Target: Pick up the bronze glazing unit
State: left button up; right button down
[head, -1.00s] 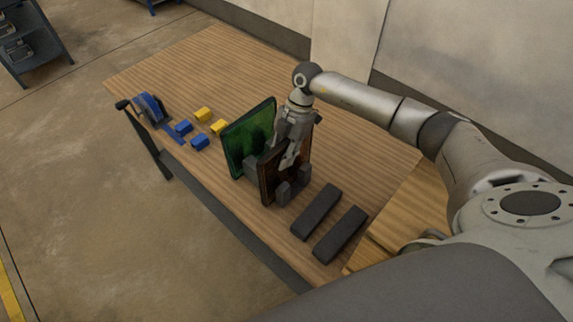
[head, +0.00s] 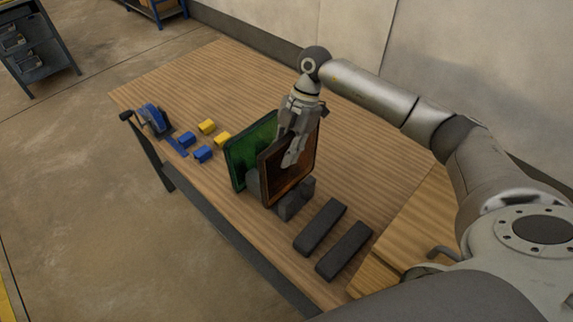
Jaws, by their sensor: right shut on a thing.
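The bronze glazing unit (head: 276,178) is an upright, dark-framed, brownish pane in the middle of the head view. My right gripper (head: 291,158) reaches down from above and is shut on its upper part, hiding some of its face. The pane's lower edge shows above a dark grey support block (head: 296,203); another block is partly hidden behind the pane. A green glazing unit (head: 240,160) stands upright just left of and behind the bronze one, partly covered by it. My left gripper is not in view.
Two dark bars (head: 320,227) (head: 344,251) lie on the wooden table (head: 205,75) at its near right. Several blue and yellow blocks (head: 207,126) and a blue tape dispenser-like item (head: 153,118) lie at the left. The table's far part is clear.

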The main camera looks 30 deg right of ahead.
notch_tip(320, 180, up, 12)
jog(key=shift+b, duration=1.25)
jog(key=shift+a, duration=0.1)
